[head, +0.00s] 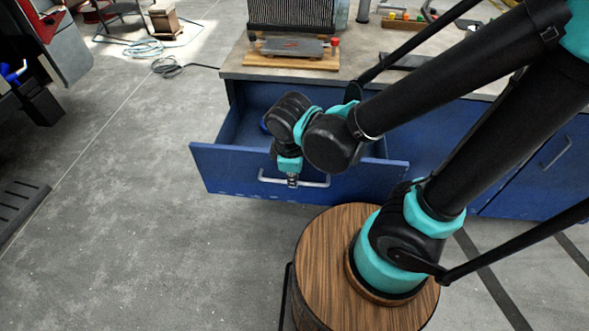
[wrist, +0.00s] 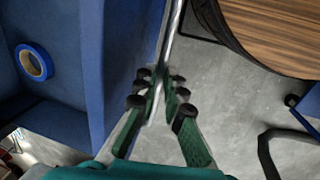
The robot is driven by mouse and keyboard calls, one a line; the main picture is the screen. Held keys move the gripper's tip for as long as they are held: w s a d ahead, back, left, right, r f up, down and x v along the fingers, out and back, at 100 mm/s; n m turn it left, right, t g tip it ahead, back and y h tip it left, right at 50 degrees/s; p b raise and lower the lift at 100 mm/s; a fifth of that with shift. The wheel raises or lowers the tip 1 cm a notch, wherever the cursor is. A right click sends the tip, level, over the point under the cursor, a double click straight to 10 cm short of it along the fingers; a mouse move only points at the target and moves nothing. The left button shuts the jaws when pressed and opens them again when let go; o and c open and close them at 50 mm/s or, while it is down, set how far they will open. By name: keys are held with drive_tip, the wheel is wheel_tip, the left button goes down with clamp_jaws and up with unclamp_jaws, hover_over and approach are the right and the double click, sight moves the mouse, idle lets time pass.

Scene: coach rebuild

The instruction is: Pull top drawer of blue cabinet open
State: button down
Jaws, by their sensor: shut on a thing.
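The blue cabinet (head: 432,140) stands under a grey worktop. Its top drawer (head: 225,170) is pulled out well clear of the cabinet front, and its inside shows. A silver bar handle (head: 318,183) runs along the drawer front. In the wrist view the gripper's green fingers (wrist: 158,100) are closed around the handle (wrist: 173,38). The drawer front (wrist: 128,50) lies just left of the fingers. My arm hides part of the drawer in the head view.
A blue tape roll (wrist: 34,62) lies inside the drawer. On the worktop (head: 350,65) are a wooden board with a grey metal plate (head: 292,47) and several small items. A coiled hose (head: 143,47) lies on the floor at the back left. The floor (head: 130,220) left of the drawer is clear.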

drive_tip(key=shift+s, duration=0.1)
drive_tip(key=c, duration=1.6)
unclamp_jaws()
wheel_tip(320, 180, up, 12)
drive_tip(key=s, duration=0.2)
drive_tip(key=shift+s, duration=0.15)
drive_tip(key=shift+a+f, duration=0.1)
